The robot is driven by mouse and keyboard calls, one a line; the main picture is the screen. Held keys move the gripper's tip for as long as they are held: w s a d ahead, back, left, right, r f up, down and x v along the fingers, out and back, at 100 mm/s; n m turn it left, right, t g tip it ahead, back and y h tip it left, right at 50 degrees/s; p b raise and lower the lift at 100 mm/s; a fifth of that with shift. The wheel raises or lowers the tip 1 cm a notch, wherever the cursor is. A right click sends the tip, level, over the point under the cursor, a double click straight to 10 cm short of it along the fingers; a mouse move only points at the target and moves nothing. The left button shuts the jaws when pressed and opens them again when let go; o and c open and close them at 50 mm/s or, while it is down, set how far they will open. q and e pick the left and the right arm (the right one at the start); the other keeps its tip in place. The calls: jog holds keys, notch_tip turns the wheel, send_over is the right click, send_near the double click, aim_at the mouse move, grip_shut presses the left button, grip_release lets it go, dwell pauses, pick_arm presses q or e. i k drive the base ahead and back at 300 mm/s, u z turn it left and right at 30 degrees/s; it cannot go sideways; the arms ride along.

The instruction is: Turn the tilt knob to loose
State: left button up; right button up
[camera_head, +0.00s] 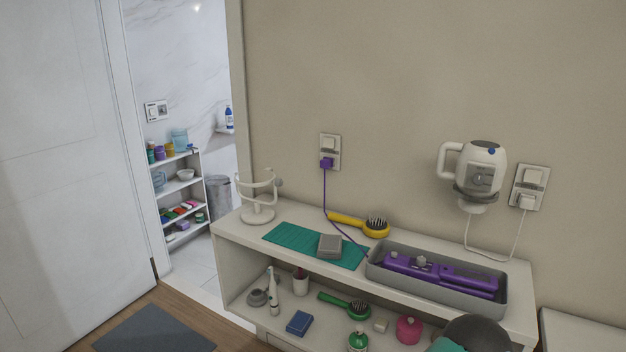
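A white stand (258,212) with a round base and open curved arms stands upright at the left end of the white shelf top (225,222). A small grey round knob (279,182) sits on the right side of its upper arm. It looks like the tilt knob, but no marking on it is readable and I cannot tell its setting. Another light knob-like part (420,261) shows on a purple device (440,274) lying in a grey tray (438,292). Neither of my grippers is in view, and nothing touches the stand.
A green mat (285,236) with a grey box (330,246) lies right of the stand. A yellow brush (372,226) lies behind it. A purple cord (326,200) runs from the wall socket to the tray. A dark rounded shape (478,333) covers the shelf's front right.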

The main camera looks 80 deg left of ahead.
aim_at(279, 183)
jog(key=u, duration=0.95)
jog(key=k, duration=1.15)
jog(key=u, duration=1.8)
jog(key=i, duration=1.2)
jog(key=z, duration=0.45)
